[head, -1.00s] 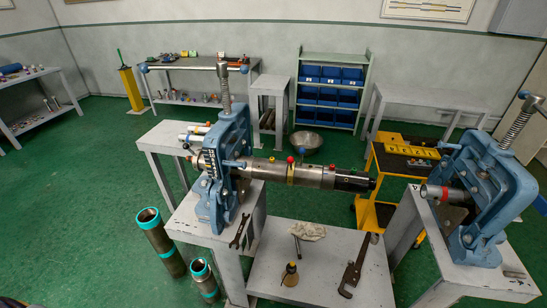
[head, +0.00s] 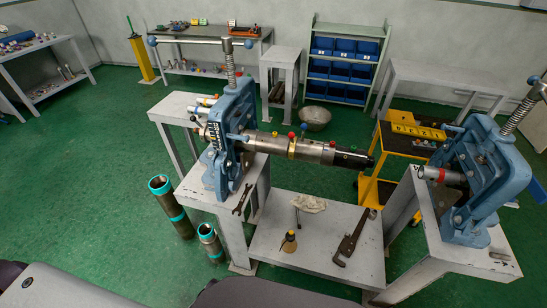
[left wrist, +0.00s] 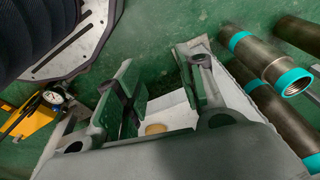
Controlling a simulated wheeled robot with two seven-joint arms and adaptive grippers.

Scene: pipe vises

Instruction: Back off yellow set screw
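A steel and black pipe tool (head: 318,152) lies level, held in the left blue vise (head: 230,140). Its right end is free, short of the right blue vise (head: 488,180). Small coloured knobs stick up from it: blue, red and green ones. My right gripper is not in view.
Teal-ended pipes (head: 170,205) stand on the floor at left. A yellow cart (head: 374,190) stands behind. Green floor is open at left.

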